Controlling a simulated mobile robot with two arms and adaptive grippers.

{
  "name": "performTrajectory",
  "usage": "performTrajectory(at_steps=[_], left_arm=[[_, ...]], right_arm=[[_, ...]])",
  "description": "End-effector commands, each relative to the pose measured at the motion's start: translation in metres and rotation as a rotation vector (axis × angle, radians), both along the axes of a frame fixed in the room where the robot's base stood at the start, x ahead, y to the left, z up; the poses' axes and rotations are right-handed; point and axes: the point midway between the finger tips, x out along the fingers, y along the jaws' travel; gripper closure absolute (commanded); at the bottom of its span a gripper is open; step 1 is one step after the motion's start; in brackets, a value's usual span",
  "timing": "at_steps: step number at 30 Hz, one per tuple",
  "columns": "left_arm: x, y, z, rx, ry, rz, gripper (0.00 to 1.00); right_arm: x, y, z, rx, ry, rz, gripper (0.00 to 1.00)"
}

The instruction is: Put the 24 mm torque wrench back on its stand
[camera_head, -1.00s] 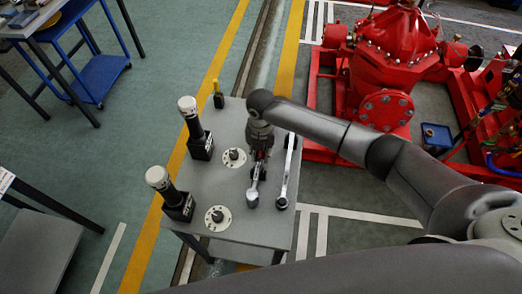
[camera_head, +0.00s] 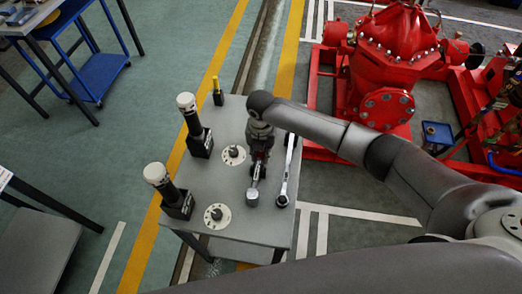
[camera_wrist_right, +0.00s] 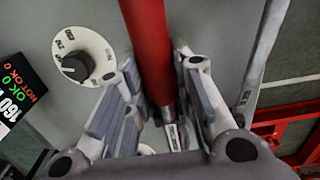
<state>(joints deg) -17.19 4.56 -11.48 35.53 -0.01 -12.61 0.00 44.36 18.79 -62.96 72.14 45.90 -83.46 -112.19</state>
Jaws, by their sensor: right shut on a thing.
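My right gripper (camera_head: 259,155) is over the right half of the grey table (camera_head: 232,110). It is shut on a red-handled torque wrench (camera_head: 253,196), whose round metal head points to the near edge of the table. The red handle (camera_wrist_right: 149,45) runs between the fingers in the right wrist view. Whether the wrench touches the table is unclear. A second wrench (camera_head: 284,182) lies to its right, and its shaft (camera_wrist_right: 259,60) shows in the wrist view. No wrench size is readable, and I cannot single out a stand. My left gripper is not in view.
Two black testers with white-topped columns (camera_head: 187,103) (camera_head: 156,174) stand on the left of the table. Two white dials (camera_head: 234,155) (camera_head: 217,217) with black knobs sit beside them. A yellow-topped item (camera_head: 217,90) is at the far edge. Red machinery (camera_head: 385,60) stands beyond.

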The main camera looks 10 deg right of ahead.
Motion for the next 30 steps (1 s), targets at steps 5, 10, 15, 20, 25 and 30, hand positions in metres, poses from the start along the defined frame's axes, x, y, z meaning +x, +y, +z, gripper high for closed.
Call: performTrajectory(at_steps=[5, 10, 15, 20, 25, 30], left_arm=[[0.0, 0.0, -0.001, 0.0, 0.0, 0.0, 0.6], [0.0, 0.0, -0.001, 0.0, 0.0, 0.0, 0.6], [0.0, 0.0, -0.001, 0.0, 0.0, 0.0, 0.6], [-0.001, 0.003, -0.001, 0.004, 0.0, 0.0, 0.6], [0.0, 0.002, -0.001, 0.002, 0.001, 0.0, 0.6], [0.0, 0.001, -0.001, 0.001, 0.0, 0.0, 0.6]], right_arm=[[0.001, 0.001, -0.001, 0.001, -0.003, 0.001, 0.69], [0.001, 0.0, -0.001, 0.001, -0.002, 0.0, 0.51], [0.0, 0.0, -0.001, 0.001, -0.001, 0.0, 0.51], [0.0, 0.0, 0.0, 0.0, 0.0, 0.0, 0.51], [0.001, 0.0, 0.021, 0.0, -0.004, 0.001, 0.51], [0.0, 0.0, 0.059, 0.002, -0.006, 0.001, 0.51]])
